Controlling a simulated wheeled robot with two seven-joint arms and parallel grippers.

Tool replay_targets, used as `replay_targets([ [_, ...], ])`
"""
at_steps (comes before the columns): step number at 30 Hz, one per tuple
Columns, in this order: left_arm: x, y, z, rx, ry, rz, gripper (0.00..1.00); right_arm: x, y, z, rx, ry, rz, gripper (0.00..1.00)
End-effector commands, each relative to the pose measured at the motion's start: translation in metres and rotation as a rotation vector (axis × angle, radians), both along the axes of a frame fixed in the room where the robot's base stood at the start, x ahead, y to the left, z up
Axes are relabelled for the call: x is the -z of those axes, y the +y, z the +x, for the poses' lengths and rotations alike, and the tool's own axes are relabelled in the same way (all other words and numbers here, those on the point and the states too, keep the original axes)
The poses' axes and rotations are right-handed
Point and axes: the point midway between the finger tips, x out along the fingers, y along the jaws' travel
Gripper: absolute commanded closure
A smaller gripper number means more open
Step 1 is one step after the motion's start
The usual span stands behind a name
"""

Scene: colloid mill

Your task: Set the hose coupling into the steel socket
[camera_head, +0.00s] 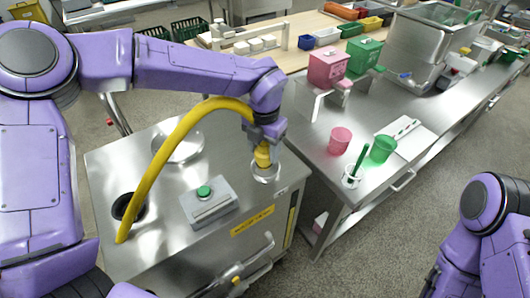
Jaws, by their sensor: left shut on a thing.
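The yellow hose coupling (263,156) is at the end of a thick yellow hose (165,150), which arches up from the left side of the steel cabinet top. My left gripper (264,140) is shut on the coupling from above and holds it roughly upright. The round steel socket (266,174) is on the cabinet top near its right corner. The coupling's lower end is right over the socket and overlaps it in the picture; I cannot tell whether it is inside. My right arm shows at the lower right, but its gripper is out of view.
A control box with a green button (204,192) and a round lid (178,147) are on the cabinet top (150,255). A dark round opening (127,206) is by the hose's lower end. On the bench at right are a pink cup (340,140) and a green cup (383,149).

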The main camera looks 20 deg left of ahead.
Motion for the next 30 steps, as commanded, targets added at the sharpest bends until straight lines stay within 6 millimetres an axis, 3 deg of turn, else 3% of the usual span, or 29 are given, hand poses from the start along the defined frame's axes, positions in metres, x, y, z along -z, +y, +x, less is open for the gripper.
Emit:
replay_targets([
  [3, 0.012, 0.001, 0.010, 0.000, 0.003, 0.002, 0.82, -0.006, 0.000, 0.000, 0.000, 0.000, 0.000, 0.57],
  [9, 0.041, 0.001, 0.010, 0.001, 0.000, 0.000, 0.82, -0.007, 0.000, 0.000, 0.000, 0.000, 0.000, 0.57],
  [20, 0.047, 0.001, 0.010, 0.000, 0.000, -0.001, 0.82, -0.004, 0.000, 0.000, 0.000, 0.000, 0.000, 0.57],
  [21, 0.046, 0.001, 0.010, 0.000, 0.000, -0.001, 0.36, -0.005, 0.000, 0.000, 0.000, 0.000, 0.000, 0.57],
  [22, 0.046, 0.001, 0.010, 0.000, 0.000, 0.000, 0.27, -0.005, 0.000, 0.000, 0.000, 0.000, 0.000, 0.57],
  [23, 0.046, 0.001, 0.010, 0.000, 0.000, 0.000, 0.21, -0.005, 0.000, 0.000, 0.000, 0.000, 0.000, 0.57],
  [30, 0.046, 0.001, 0.010, 0.000, 0.000, 0.000, 0.21, -0.005, 0.000, 0.000, 0.000, 0.000, 0.000, 0.57],
])
